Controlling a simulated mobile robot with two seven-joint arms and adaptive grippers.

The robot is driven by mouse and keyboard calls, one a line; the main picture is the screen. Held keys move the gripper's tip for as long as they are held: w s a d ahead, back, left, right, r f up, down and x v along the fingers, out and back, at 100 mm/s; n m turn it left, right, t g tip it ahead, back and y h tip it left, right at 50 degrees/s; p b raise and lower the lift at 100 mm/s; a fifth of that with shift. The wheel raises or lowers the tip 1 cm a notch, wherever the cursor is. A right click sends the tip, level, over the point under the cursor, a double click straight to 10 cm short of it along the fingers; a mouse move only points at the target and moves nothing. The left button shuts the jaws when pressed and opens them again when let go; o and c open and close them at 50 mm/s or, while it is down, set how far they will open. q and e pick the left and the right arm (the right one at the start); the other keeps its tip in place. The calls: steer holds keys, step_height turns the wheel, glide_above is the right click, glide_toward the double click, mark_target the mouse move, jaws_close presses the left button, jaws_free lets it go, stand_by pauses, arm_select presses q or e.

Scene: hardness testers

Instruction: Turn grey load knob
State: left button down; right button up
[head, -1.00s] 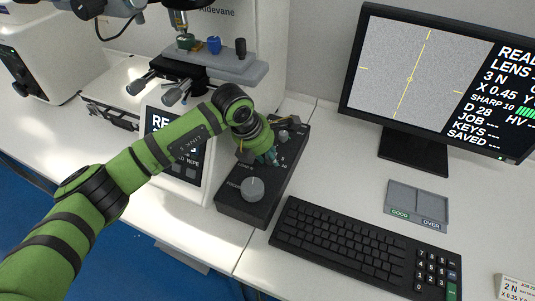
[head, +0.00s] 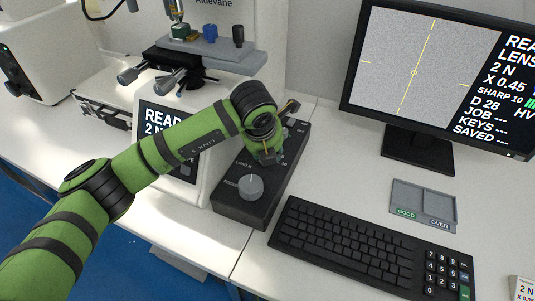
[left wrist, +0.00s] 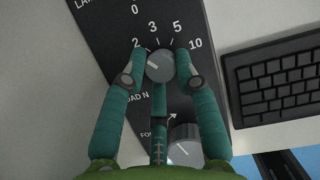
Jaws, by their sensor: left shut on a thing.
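The grey load knob (left wrist: 160,66) sits on the black control box (head: 228,205), beside the LOAD N label in the left wrist view. Its white pointer line is on the side of the 2 mark. My left gripper (left wrist: 161,58) is shut on the knob, with green fingers on either side and a third finger below. In the head view my left gripper (head: 268,157) reaches down over the box and hides the load knob. The monitor (head: 415,78) reads 2 N. My right gripper is in neither view.
A larger grey focus knob (head: 251,187) stands on the box near the gripper and also shows in the left wrist view (left wrist: 185,148). A keyboard (head: 360,245) lies to the right. The tester's tilted screen (head: 165,120) stands left, partly behind my arm. A two-part tray (head: 423,203) lies farther right.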

arm_select(q)
steer(key=shift+s+d+f, duration=0.15)
steer(key=shift+s+f, duration=0.05)
steer(key=c, duration=1)
jaws_free()
steer(key=shift+r, duration=0.1)
steer(key=shift+w, duration=0.1)
steer(key=shift+r, duration=0.15)
steer(key=v, duration=1.2)
steer(key=shift+d, duration=0.1)
